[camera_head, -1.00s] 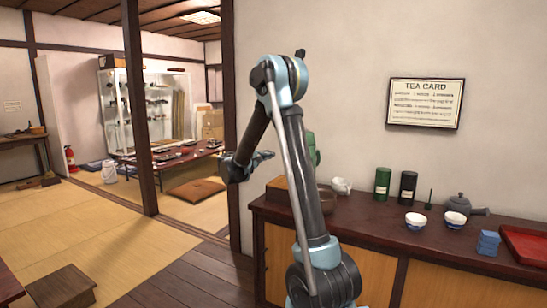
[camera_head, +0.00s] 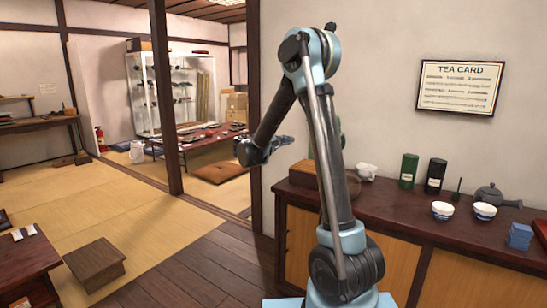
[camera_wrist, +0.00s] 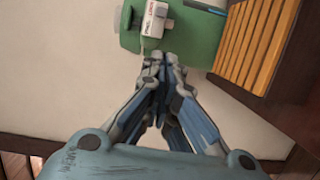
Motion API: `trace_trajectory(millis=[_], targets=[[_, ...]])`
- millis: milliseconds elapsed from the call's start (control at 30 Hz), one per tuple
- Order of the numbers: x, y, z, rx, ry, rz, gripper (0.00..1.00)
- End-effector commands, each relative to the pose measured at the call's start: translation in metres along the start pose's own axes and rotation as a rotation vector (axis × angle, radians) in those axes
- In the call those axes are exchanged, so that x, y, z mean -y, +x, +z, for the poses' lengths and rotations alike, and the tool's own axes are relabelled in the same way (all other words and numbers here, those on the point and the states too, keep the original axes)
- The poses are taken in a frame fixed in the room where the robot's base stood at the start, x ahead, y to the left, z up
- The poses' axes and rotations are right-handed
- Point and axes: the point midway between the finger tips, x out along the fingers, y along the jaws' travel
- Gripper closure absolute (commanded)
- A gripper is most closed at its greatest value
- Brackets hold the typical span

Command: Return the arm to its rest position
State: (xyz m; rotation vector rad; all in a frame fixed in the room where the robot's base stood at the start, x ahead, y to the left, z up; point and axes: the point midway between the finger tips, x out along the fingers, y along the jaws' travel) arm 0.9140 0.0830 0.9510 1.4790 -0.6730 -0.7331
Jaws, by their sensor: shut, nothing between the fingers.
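My arm stands upright and folded in the head view, in front of the left end of the dark-topped counter (camera_head: 440,220). My gripper (camera_head: 288,141) points to the right there, and the wrist is bent back below the elbow. In the wrist view my gripper (camera_wrist: 163,62) is shut, its fingertips together with nothing between them. Beyond the fingertips is a green object (camera_wrist: 195,38) with a small white label or box on it. I cannot tell the gap between it and the fingertips.
The counter holds a green canister (camera_head: 408,171), a black canister (camera_head: 435,176), two bowls (camera_head: 442,210), a grey teapot (camera_head: 492,194) and a blue stack (camera_head: 520,236). A wooden stool (camera_head: 95,264) and a low table (camera_head: 25,258) stand at left. Open floor lies between.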

Motion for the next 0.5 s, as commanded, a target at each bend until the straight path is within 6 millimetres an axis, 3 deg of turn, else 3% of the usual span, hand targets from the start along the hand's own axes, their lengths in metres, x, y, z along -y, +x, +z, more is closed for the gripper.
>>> trace_trajectory(millis=[267,500], targets=[[0.001,0.016,0.080,0.064,0.044,-0.193,1.00],[0.012,0.013,0.152,0.117,0.096,-0.370,1.00]])
